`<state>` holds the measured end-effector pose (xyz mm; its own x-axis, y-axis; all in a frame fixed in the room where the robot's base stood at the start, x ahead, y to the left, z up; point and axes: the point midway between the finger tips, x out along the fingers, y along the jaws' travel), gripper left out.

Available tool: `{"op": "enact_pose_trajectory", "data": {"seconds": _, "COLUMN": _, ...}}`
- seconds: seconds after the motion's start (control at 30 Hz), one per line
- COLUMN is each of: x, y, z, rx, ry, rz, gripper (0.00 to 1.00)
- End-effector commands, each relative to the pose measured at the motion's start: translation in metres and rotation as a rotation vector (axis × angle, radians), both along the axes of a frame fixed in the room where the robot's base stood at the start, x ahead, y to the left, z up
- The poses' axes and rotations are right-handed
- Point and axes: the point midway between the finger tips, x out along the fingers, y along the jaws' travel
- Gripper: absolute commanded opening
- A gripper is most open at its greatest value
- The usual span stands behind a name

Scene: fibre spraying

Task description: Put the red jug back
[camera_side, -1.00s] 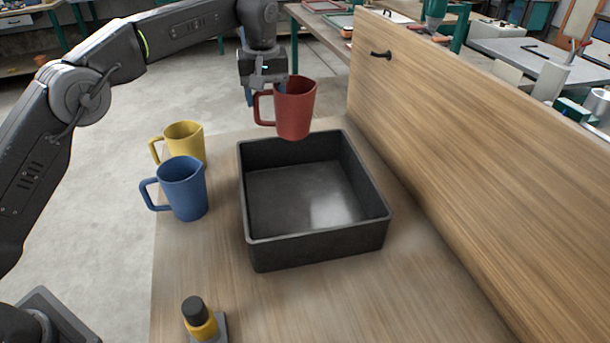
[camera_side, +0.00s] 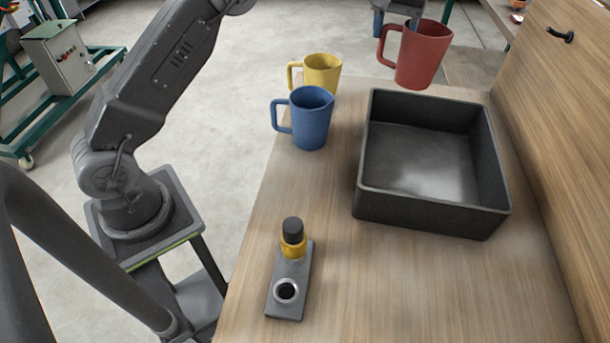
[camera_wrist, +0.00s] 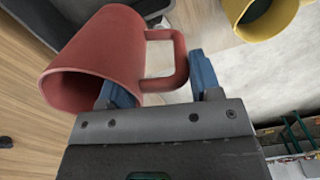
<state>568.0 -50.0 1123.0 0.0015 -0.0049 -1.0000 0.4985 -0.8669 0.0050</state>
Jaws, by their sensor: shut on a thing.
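The red jug (camera_side: 424,55) hangs nearly upright in the air by the back edge of the dark tray in the side view. My gripper (camera_side: 388,16) is shut on its handle, at the jug's left; most of the gripper is cut off by the top of the side view. In the wrist view, the red jug (camera_wrist: 95,58) lies across the picture with its open mouth to the lower left. There my gripper (camera_wrist: 160,82) has its blue fingers on either side of the handle.
The yellow jug (camera_side: 322,74) and the blue jug (camera_side: 311,120) stand left of the tray (camera_side: 430,212), which is empty. A yellow, black-capped item (camera_side: 292,240) stands on a small grey plate (camera_side: 288,306) in front. A wooden panel (camera_side: 565,130) with a black hook rises at the right.

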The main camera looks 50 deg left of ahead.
Motion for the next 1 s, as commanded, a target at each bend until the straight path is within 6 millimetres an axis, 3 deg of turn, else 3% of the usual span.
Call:
{"op": "enact_pose_trajectory", "data": {"seconds": 0.2, "x": -0.046, "y": 0.047, "z": 0.020, "rx": -0.004, "ry": -0.002, "rz": -0.189, "gripper": 0.13}}
{"op": "enact_pose_trajectory", "data": {"seconds": 0.5, "x": -0.129, "y": 0.091, "z": 0.022, "rx": -0.011, "ry": -0.003, "rz": -0.454, "gripper": 0.13}}
{"op": "enact_pose_trajectory", "data": {"seconds": 0.8, "x": -0.226, "y": 0.110, "z": 0.002, "rx": -0.017, "ry": -0.007, "rz": -0.714, "gripper": 0.13}}
{"op": "enact_pose_trajectory", "data": {"seconds": 1.0, "x": -0.274, "y": 0.110, "z": -0.017, "rx": -0.020, "ry": -0.009, "rz": -0.844, "gripper": 0.13}}
